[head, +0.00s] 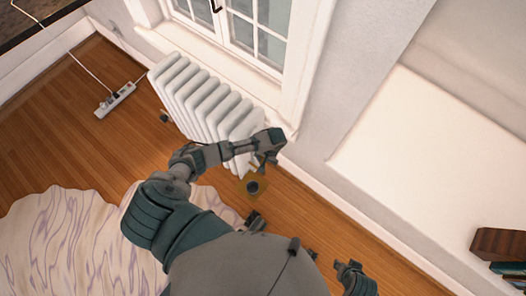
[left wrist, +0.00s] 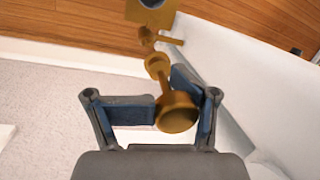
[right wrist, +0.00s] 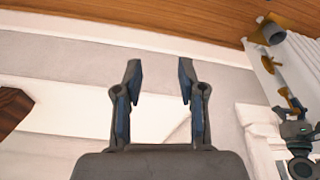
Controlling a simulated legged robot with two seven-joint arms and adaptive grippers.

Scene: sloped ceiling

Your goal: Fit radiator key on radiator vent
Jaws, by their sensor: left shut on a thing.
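The white ribbed radiator (head: 205,95) stands under the window, and its end panel fills the right of the left wrist view (left wrist: 245,85). My left gripper (head: 268,150) is at the radiator's near end. It is shut on a brass piece, seemingly the radiator key (left wrist: 178,114), with a round cup-like end. A brass ring-shaped part (left wrist: 157,66), possibly the vent, shows just beyond the key. The two overlap in the left wrist view, so I cannot tell whether they touch. My right gripper (right wrist: 160,70) is open and empty, away from the radiator.
A brass plate with a dark round piece (head: 253,187) is low by the radiator's near end. A power strip (head: 115,100) lies on the wooden floor. A pale patterned rug (head: 60,235) lies at left. Books (head: 508,268) are at far right.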

